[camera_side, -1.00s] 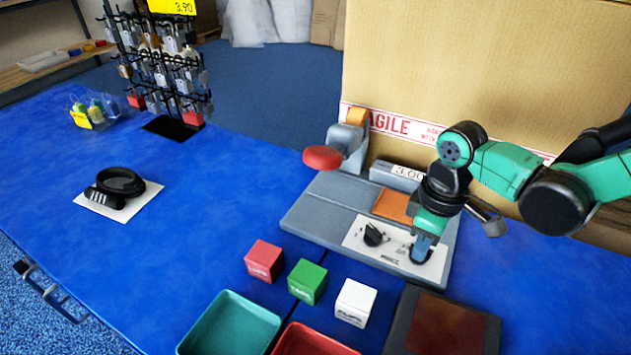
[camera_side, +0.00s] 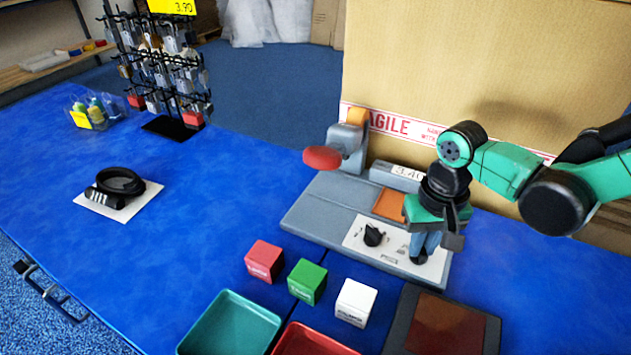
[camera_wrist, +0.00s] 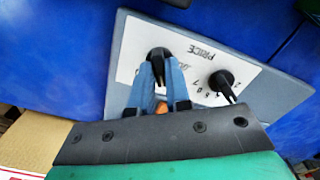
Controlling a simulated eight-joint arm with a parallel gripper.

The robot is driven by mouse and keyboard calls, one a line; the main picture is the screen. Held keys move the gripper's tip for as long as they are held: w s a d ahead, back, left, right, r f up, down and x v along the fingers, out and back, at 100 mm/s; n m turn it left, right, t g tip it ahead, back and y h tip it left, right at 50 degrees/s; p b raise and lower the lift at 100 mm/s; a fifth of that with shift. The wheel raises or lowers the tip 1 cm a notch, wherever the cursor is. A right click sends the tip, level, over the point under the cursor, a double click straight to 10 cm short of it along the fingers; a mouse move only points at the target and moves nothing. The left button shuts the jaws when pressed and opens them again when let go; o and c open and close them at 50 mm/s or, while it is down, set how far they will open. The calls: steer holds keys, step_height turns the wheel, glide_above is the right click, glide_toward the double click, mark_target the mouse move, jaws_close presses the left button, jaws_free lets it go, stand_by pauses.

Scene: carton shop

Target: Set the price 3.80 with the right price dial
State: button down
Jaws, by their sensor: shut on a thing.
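The grey price machine (camera_side: 325,212) stands on the blue table with a white dial plate (camera_side: 356,238) at its front. The black left price dial (camera_side: 373,235) stands free; it also shows in the wrist view (camera_wrist: 221,80). My gripper (camera_side: 422,250) points down over the right end of the plate. In the wrist view its blue fingers (camera_wrist: 159,85) are shut on the black right price dial (camera_wrist: 158,58). The price display (camera_side: 405,172) seems to read 3.4, with its last digit hard to read beside my arm.
A red cube (camera_side: 264,261), a green cube (camera_side: 307,281) and a white cube (camera_side: 355,302) stand in front of the machine. A teal tray (camera_side: 228,325) is nearer. A red stamp handle (camera_side: 322,157) rises at the machine's left. A large carton (camera_side: 500,80) stands behind.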

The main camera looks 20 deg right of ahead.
steer(key=m, duration=1.1)
steer(key=shift+m, duration=0.4)
stand_by(0.3)
steer(key=c, duration=0.8)
jaws_free()
steer(key=shift+c, duration=0.2)
steer(key=shift+r, duration=2.85)
